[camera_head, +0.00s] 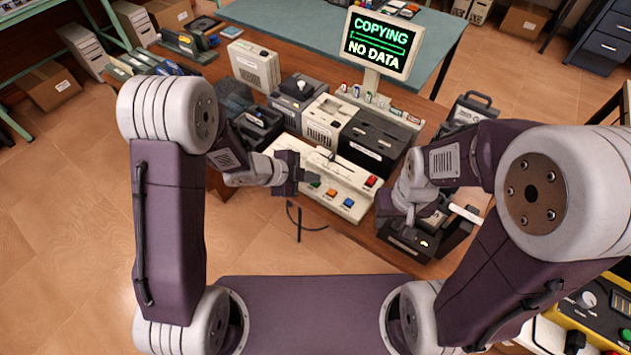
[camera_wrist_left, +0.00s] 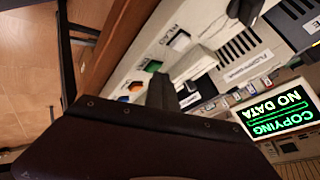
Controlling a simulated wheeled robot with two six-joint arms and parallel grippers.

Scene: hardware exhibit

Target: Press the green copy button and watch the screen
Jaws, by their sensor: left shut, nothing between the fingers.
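The screen (camera_head: 379,45) stands on a post at the back of the table and shows "COPYING", a bar outline and "NO DATA" in green and white. It also shows upside down in the left wrist view (camera_wrist_left: 277,110). The green button (camera_wrist_left: 153,66) sits on a cream console (camera_head: 340,172), in a row with an orange (camera_head: 332,192) and a blue button (camera_head: 348,202). My left gripper (camera_head: 303,176) is shut and empty, over the console by the green button; contact cannot be made out. My right gripper (camera_head: 428,207) is over the table's right side, its fingers unclear.
A red button (camera_head: 371,181) is on the console's right. Behind the console stand a dark box (camera_head: 374,140) and cream devices (camera_head: 326,117). A dark device (camera_head: 405,238) lies near my right gripper. Tiled floor in front of the table is clear.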

